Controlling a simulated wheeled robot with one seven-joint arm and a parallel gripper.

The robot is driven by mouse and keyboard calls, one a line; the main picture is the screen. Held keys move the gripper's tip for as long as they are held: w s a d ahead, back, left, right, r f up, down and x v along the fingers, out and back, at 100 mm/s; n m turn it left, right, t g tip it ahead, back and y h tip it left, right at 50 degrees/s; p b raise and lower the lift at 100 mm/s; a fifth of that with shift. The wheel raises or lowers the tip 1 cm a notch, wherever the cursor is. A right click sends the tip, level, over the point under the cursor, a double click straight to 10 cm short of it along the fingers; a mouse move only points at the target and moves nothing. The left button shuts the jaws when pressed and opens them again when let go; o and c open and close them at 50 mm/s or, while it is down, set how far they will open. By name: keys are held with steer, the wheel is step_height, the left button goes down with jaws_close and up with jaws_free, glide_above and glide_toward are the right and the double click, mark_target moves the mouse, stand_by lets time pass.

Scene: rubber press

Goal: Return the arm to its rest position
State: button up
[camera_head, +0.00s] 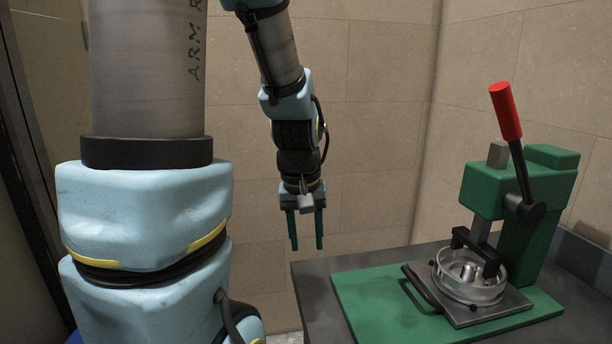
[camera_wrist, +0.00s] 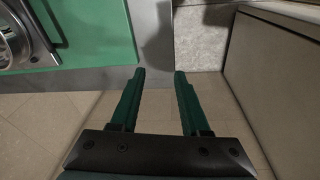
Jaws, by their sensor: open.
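My gripper (camera_head: 307,247) hangs with its fingers pointing down, left of the press and just beyond the left end of the table. Its two green fingers are apart with nothing between them. In the wrist view my gripper (camera_wrist: 160,74) is also open and empty, with the floor and the table edge beyond it. My arm is bent, with its upper part at the left of the head view and its forearm coming down from the top.
A green press (camera_head: 540,190) with a red-handled lever (camera_head: 506,112) stands on a dark table (camera_head: 312,290). A round metal dish (camera_head: 470,286) sits on a plate on its green base (camera_head: 365,312). Tiled walls (camera_head: 385,110) close off the back and right.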

steer(key=s+a+f+m, duration=0.1)
steer(key=s+a, duration=0.1)
steer(key=a, duration=0.5)
steer(key=shift+f+y, duration=0.3)
